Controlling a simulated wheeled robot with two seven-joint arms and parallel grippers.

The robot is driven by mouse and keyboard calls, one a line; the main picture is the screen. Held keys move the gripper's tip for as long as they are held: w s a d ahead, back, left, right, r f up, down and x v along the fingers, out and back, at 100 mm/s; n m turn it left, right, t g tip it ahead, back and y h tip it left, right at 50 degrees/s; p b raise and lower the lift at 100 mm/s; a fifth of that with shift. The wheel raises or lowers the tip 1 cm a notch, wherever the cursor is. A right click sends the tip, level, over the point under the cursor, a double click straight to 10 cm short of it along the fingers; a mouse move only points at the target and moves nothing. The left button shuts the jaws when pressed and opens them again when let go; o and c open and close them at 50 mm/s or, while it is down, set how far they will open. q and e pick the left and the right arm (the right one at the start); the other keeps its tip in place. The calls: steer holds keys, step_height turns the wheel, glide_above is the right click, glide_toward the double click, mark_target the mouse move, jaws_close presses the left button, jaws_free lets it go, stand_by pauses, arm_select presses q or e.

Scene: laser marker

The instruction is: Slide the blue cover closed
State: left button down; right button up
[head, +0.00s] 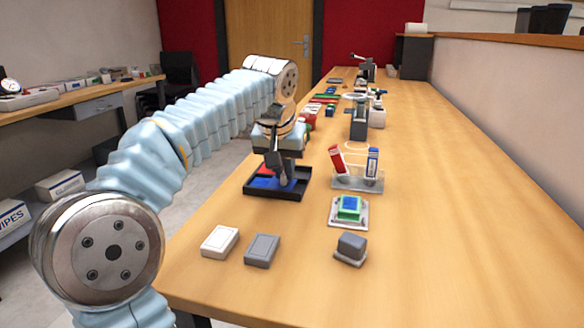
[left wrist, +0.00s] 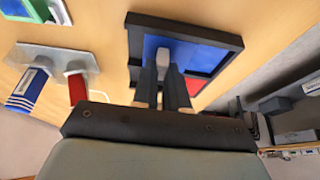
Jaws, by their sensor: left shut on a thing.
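A black tray-like box (head: 276,196) on the table holds the blue cover (head: 263,183), with a red area showing at its far side. In the left wrist view the blue cover (left wrist: 154,46) lies inside the black frame (left wrist: 188,28), with a light grey knob (left wrist: 163,58) on it. More blue shows to the right of the knob, and a red strip (left wrist: 196,86) stays uncovered at the lower edge. My left gripper (head: 284,182) points down over the box, its fingers shut on the knob. The fingers and wrist hide part of the box. My right gripper is out of view.
A stand with red and blue upright items (head: 357,182) is right of the box. A green and blue block (head: 349,208) on a grey plate, a grey block (head: 351,248), and white (head: 220,241) and grey (head: 262,250) boxes lie nearer. The table's right side is clear.

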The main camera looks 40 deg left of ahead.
arm_select(q)
steer(key=a, duration=0.1)
steer(key=s+a, duration=0.2)
steer(key=a, duration=0.1)
steer(key=c, duration=1.1)
jaws_free()
steer(key=shift+a, duration=0.15)
steer(key=shift+c, duration=0.2)
steer(key=p+v, duration=0.1)
steer(key=v, duration=1.3)
